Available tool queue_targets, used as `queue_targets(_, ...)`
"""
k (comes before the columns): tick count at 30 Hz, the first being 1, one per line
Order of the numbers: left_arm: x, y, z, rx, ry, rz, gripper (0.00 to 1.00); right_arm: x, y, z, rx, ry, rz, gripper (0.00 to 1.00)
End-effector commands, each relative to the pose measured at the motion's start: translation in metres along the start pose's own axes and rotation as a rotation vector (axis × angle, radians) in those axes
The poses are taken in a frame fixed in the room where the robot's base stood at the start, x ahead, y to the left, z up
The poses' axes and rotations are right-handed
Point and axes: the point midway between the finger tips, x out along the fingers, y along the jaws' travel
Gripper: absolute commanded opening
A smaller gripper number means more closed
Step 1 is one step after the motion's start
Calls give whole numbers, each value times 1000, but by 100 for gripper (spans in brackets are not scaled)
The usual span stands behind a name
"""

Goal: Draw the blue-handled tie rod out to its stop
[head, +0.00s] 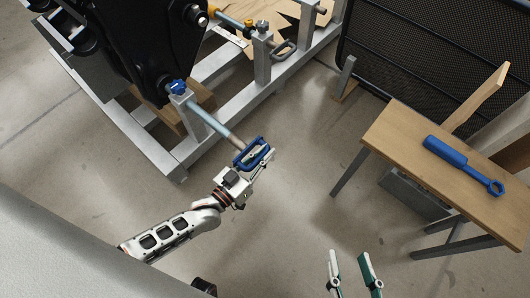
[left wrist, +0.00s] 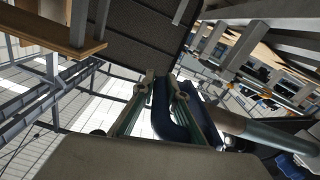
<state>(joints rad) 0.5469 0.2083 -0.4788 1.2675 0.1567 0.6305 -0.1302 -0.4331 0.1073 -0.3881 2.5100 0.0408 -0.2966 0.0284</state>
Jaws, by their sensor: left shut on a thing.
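The tie rod (head: 214,125) is a grey-blue bar sticking out of a metal post at the machine's frame. Its blue loop handle (head: 264,147) is at the outer end, and it also shows in the left wrist view (left wrist: 172,118). My left gripper (head: 256,155) is shut on the blue handle, with its fingers around one bar of the loop. In the left wrist view the rod (left wrist: 265,134) runs off to the right from the handle. My right gripper (head: 349,268) is open and empty at the bottom of the head view, away from the rod.
A wooden-topped bench (head: 405,150) with a blue wrench (head: 465,166) stands at the right. A black mesh panel (head: 420,50) stands behind. Open floor lies between frame and bench.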

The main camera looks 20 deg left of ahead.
Motion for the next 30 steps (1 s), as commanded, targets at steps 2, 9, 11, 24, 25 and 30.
queue_targets(2, -1, 7, 3, -3, -4, 8, 0, 0, 0, 1, 1, -1, -1, 40)
queue_targets(9, -1, 7, 3, -3, -5, 9, 21, 0, -2, 1, 3, -1, -3, 40)
queue_targets(11, -1, 6, 3, -3, -5, 8, 21, 0, -2, 1, 3, -1, -3, 40)
queue_targets(24, -18, 4, 3, -2, -5, 5, 21, 0, -1, 1, 1, -2, -3, 40)
queue_targets(25, -22, 4, 3, -2, -5, 5, 21, 0, -1, 1, 1, -2, -3, 40)
queue_targets(30, -48, 5, 3, -2, -6, 6, 21, 0, -1, 0, 1, -1, -2, 40)
